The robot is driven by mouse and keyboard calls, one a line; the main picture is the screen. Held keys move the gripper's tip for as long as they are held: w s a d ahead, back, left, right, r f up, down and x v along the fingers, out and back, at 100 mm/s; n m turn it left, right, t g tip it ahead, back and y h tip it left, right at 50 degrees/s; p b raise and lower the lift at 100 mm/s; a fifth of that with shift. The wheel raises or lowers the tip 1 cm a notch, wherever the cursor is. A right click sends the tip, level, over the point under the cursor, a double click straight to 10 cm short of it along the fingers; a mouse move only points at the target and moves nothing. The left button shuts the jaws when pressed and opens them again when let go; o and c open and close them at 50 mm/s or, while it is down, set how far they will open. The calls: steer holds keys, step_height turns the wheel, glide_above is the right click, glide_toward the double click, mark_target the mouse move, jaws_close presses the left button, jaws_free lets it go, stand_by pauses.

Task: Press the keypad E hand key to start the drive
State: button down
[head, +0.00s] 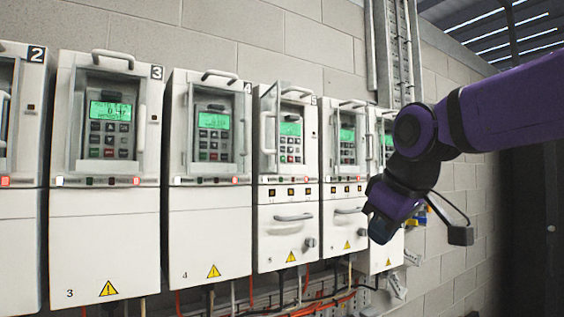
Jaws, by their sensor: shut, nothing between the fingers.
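A row of white drive cabinets stands along the wall, each with a keypad under a lit green display. Keypads show on the drive marked 3 (110,140), the drive marked 4 (213,145), the drive marked 5 (290,150) and the one right of it (347,153). Another keypad at the right end is partly hidden by my arm. No letter E is legible, so I cannot tell which keypad or key it is. My gripper (381,230) is at the end of my purple arm, low in front of the right-hand drives. It is shut and empty; its fingertips are hard to make out.
Handles stick out from the cabinet tops (113,56) and lower fronts (294,217). A knob (310,243) sits low on drive 5. Red and black cables (325,305) run below the cabinets. Cable ladder (400,50) climbs the block wall. Open space lies before the drives.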

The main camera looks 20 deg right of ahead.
steer(key=w+a+r+n+t, duration=0.1)
steer(key=w+a+r+n, duration=0.1)
steer(key=w+r+n, duration=0.2)
steer(key=w+a+r+n+t, duration=0.1)
steer(key=w+r+n, duration=0.3)
steer(key=w+r, duration=0.5)
steer(key=w+a, duration=0.1)
steer(key=w, duration=0.5)
steer(key=shift+r, duration=0.4)
steer(key=shift+w, duration=0.1)
steer(key=w+a, duration=0.2)
steer(key=w, duration=0.6)
steer(key=shift+w+a, duration=0.2)
steer(key=shift+a, duration=0.1)
steer(key=shift+w, duration=0.1)
stand_by(0.6)
steer(key=shift+w+a, duration=0.15)
steer(key=shift+w, duration=0.15)
steer(key=shift+w+a, duration=0.1)
steer(key=shift+w, duration=0.2)
stand_by(0.8)
stand_by(0.3)
steer(key=shift+s+d, duration=0.25)
steer(key=shift+s, duration=0.5)
